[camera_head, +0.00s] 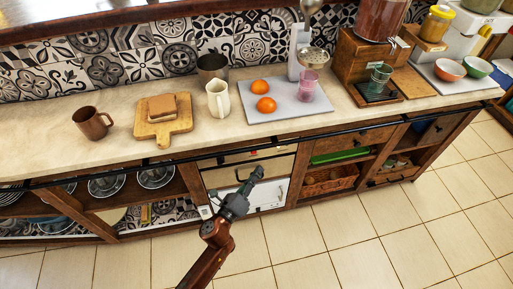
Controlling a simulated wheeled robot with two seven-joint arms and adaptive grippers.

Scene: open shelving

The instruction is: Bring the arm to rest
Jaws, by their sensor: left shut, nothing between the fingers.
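My left gripper (252,177) is in front of the counter, at the height of the white-fronted appliance below it. Its arm (217,236) comes up from the bottom of the picture, reddish brown with a dark grey wrist. The fingers are shut and hold nothing. They point up and to the right, towards the counter's front edge. I cannot tell whether they touch the appliance front (268,196) behind them. My right gripper is not in view.
The counter (60,155) bears a brown mug (92,123), a wooden board (179,125) with bread, a white pitcher (218,99) and a grey tray (285,112) with two oranges. A dark rail runs along its front. The tiled floor (330,245) is clear.

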